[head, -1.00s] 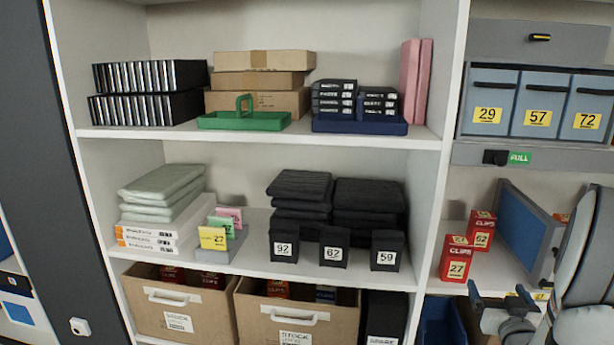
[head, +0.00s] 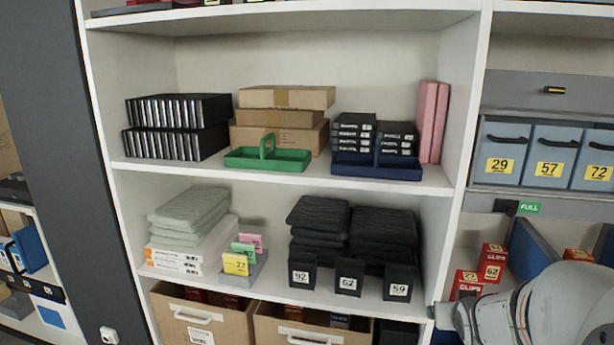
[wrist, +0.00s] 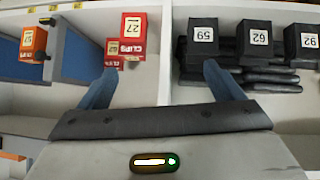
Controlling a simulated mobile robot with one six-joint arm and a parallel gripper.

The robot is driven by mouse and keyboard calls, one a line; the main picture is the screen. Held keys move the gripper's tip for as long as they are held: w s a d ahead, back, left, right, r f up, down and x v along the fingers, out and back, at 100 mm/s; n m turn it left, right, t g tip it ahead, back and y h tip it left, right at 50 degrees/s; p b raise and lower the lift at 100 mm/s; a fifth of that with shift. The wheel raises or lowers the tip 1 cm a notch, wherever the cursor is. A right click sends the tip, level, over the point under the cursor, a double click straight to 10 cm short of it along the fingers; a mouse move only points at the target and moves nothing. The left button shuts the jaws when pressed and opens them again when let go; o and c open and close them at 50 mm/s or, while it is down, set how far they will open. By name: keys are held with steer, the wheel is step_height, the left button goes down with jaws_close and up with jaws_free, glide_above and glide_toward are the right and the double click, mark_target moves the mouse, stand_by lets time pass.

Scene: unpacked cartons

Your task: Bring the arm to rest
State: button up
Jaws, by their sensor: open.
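My gripper (wrist: 160,86) shows in the wrist view with its two blue-grey fingers wide apart and nothing between them. Behind the fingers is the white upright (wrist: 165,55) between two shelf bays. Red clips boxes (wrist: 131,38) are beyond the left finger, and black numbered boxes (wrist: 203,42) are beyond the right one. No contact with them shows. In the head view my pale arm fills the lower right corner, in front of the right bay, and the gripper's fingers cannot be made out clearly there.
The shelf unit (head: 464,150) holds a green tray (head: 285,160), a navy tray (head: 390,171), black numbered bins (head: 350,276) and cartons (head: 195,318). Red clips boxes (head: 492,262) stand near my arm. Blue-grey bins (head: 500,160) are above it. Free space shows above the top-shelf goods.

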steer(key=s+a+r+n+g+y+p, duration=0.1)
steer(key=s+a+r+g+p, duration=0.2)
steer(key=s+a, duration=0.5)
steer(key=s+a+r+n+g+y+p, duration=0.1)
steer(key=s+a+r+g+y+p, duration=0.1)
steer(key=s+a+r+p, duration=0.3)
step_height(320, 180, up, 3)
steer(key=s+a+g, duration=0.1)
steer(key=s+a, duration=0.2)
steer(key=shift+f+g, duration=0.2)
steer(key=shift+g, duration=0.2)
